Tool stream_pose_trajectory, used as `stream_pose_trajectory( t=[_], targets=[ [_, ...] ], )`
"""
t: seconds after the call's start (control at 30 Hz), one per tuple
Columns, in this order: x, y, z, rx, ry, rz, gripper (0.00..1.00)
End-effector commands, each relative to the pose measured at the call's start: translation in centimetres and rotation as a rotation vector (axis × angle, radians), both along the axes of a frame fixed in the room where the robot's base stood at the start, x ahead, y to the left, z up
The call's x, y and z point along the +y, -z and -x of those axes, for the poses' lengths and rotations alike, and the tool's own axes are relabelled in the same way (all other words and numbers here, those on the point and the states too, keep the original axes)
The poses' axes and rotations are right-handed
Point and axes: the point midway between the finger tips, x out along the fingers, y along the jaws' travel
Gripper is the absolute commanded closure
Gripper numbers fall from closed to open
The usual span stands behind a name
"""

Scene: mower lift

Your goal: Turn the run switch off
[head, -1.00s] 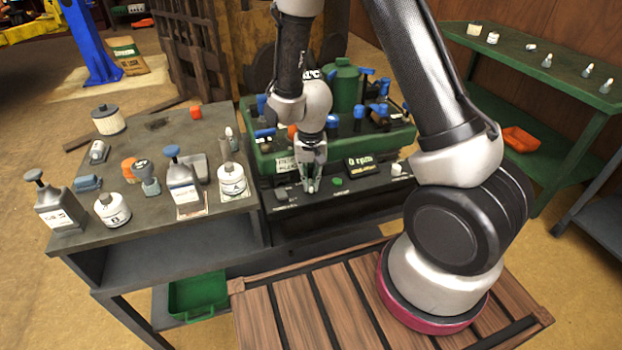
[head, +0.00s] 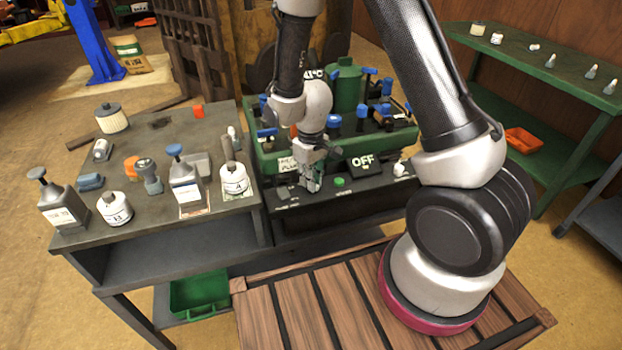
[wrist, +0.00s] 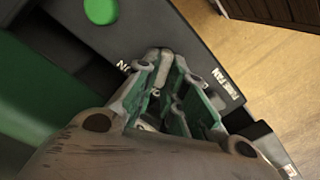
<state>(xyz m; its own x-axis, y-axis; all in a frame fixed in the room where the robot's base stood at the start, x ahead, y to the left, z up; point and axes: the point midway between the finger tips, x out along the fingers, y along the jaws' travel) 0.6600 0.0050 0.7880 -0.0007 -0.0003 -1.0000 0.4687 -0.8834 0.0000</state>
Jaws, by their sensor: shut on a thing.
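The black control panel (head: 365,188) runs along the front of the green machine. My gripper (head: 312,184) is down on this panel, left of a green button (head: 339,182). In the wrist view, my gripper (wrist: 172,88) has its fingers close together around a small grey lever, the run switch (wrist: 163,66). The fingers hide much of the switch, and its base cannot be made out. The lettering beside it is partly covered. The display (head: 363,162) above the panel reads OFF.
Another grey control (head: 284,193) is left of my gripper, and a white knob (head: 401,169) is at the panel's right. The wrist view shows a "FUME FAN" label (wrist: 222,80). Bottles and jars crowd the left bench (head: 150,235). Blue-topped parts stand behind my gripper.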

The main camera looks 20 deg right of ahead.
Motion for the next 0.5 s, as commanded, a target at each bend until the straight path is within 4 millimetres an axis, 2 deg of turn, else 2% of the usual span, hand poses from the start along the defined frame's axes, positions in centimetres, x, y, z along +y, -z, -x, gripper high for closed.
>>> stream_pose_trajectory(
  t=[0.5],
  targets=[
    [0.06,-0.05,-0.05,-0.002,-0.053,-0.001,1.00]
  ],
)
